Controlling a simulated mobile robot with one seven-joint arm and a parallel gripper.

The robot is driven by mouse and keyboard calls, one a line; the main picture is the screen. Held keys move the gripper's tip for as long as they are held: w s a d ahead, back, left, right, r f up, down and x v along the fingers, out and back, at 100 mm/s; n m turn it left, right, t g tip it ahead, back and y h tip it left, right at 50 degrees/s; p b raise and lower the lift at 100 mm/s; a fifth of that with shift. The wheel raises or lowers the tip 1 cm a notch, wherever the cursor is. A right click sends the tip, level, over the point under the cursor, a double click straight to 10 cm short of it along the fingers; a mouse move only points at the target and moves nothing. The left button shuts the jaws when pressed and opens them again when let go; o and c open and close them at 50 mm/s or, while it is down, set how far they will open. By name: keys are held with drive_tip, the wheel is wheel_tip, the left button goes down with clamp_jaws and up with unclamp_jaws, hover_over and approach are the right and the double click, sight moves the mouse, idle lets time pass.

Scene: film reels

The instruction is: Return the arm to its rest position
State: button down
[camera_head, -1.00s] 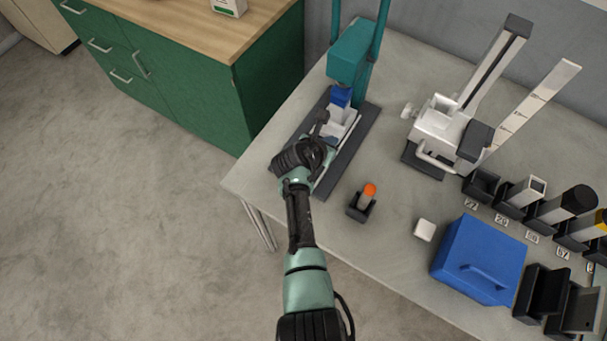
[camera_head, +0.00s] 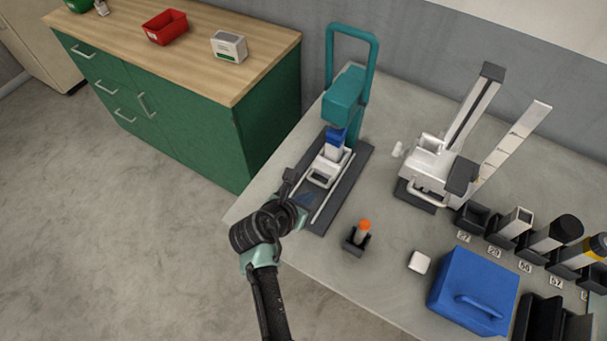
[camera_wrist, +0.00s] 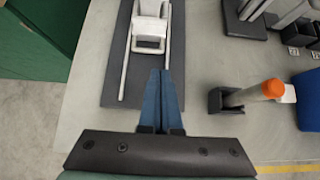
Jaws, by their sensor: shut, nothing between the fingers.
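My gripper (camera_wrist: 161,80) is shut and empty in the wrist view, its two blue fingers pressed together. In the head view my gripper (camera_head: 305,199) is over the near end of a dark base plate (camera_head: 352,170) with rails. A white carriage (camera_head: 327,169) sits on the rails, beyond my fingertips. It also shows in the wrist view (camera_wrist: 150,28), where the fingers look apart from it. A teal frame (camera_head: 346,95) with a blue block (camera_head: 335,138) under its head stands at the far end of the plate.
An orange-capped vial (camera_head: 363,230) stands in a black holder, right of my gripper. A white block (camera_head: 419,262), a blue box (camera_head: 473,290) and a white stand-like device (camera_head: 431,160) are farther right. A green cabinet (camera_head: 180,125) stands left. Open floor (camera_head: 120,250) lies in front.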

drive_tip(key=w+a+r+m+t+y, duration=0.1)
drive_tip(key=w+r+m+t, duration=0.25)
drive_tip(key=r, duration=0.65)
drive_tip(key=w+a+r+m+t+y, duration=0.1)
drive_tip(key=w+r+m+t, duration=0.1)
drive_tip(key=w+r+m, duration=0.5)
wheel_tip(320, 180, up, 22)
drive_tip(key=s+a+f+m+t+y, duration=0.1)
drive_tip(key=s+m+t, duration=0.2)
drive_tip(key=m+t, duration=0.25)
drive_tip(key=s+r+m+t+y, duration=0.1)
drive_tip(key=s+r+m+t, duration=0.2)
drive_tip(key=s+r, duration=0.3)
drive_tip(key=s+r+m+t, duration=0.3)
drive_tip(key=s+r+m, duration=0.2)
drive_tip(key=r, duration=0.8)
drive_tip(key=s+a+r+m+t+y, duration=0.1)
drive_tip(key=s+r+m+t, duration=0.1)
drive_tip(key=s+r+m, duration=0.2)
drive_tip(key=s+r, duration=0.3)
drive_tip(key=r, duration=0.3)
drive_tip(key=shift+s+m+t+y+b, duration=0.3)
drive_tip(key=shift+m+t+b, duration=0.1)
drive_tip(key=shift+a, duration=0.1)
